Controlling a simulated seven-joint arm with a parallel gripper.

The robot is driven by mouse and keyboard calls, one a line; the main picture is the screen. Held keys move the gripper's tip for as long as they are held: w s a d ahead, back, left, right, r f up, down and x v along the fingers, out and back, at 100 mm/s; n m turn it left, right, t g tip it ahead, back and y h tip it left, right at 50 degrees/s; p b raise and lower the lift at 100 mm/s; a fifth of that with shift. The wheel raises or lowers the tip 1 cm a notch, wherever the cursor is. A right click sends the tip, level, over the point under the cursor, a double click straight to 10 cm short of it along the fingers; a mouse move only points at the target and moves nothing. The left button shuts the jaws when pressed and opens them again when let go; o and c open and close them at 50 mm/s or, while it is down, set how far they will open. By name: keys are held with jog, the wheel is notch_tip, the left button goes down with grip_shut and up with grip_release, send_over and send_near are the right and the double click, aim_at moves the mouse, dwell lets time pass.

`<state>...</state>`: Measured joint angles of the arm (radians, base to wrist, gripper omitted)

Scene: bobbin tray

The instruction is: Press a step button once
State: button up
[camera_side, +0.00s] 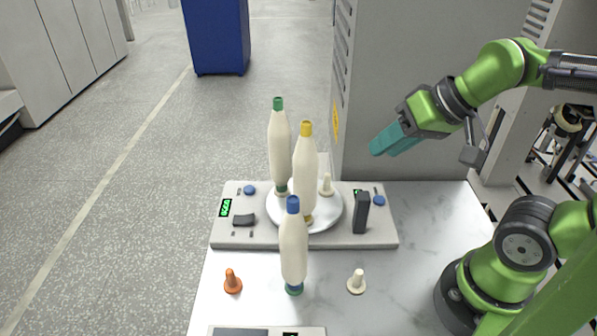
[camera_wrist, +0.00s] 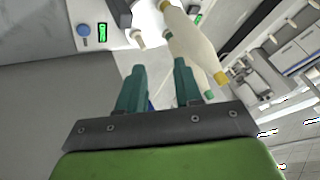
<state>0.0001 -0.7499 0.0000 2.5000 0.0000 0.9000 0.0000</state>
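Two round blue buttons sit on the light grey machine base: a left button (camera_side: 249,190) and a right button (camera_side: 379,201). A lit green display (camera_side: 225,207) is near the left button. A second green display (camera_side: 358,193) beside the right button is partly hidden by a dark upright block (camera_side: 361,213). My gripper (camera_side: 376,149) is in the air above and behind the right end of the base, touching nothing. The wrist view shows its teal fingers (camera_wrist: 158,70) apart and empty. One blue button (camera_wrist: 83,30) and a green display (camera_wrist: 102,32) show there, beyond the fingertips.
A white round tray (camera_side: 333,221) carries a green-capped bobbin (camera_side: 279,150), a yellow-capped bobbin (camera_side: 305,175) and a cream peg (camera_side: 326,184). A blue-capped bobbin (camera_side: 293,245) stands in front, between an orange peg (camera_side: 232,281) and another cream peg (camera_side: 356,281). A grey cabinet (camera_side: 400,80) is behind.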

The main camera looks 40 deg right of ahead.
grip_shut()
dwell(1.2)
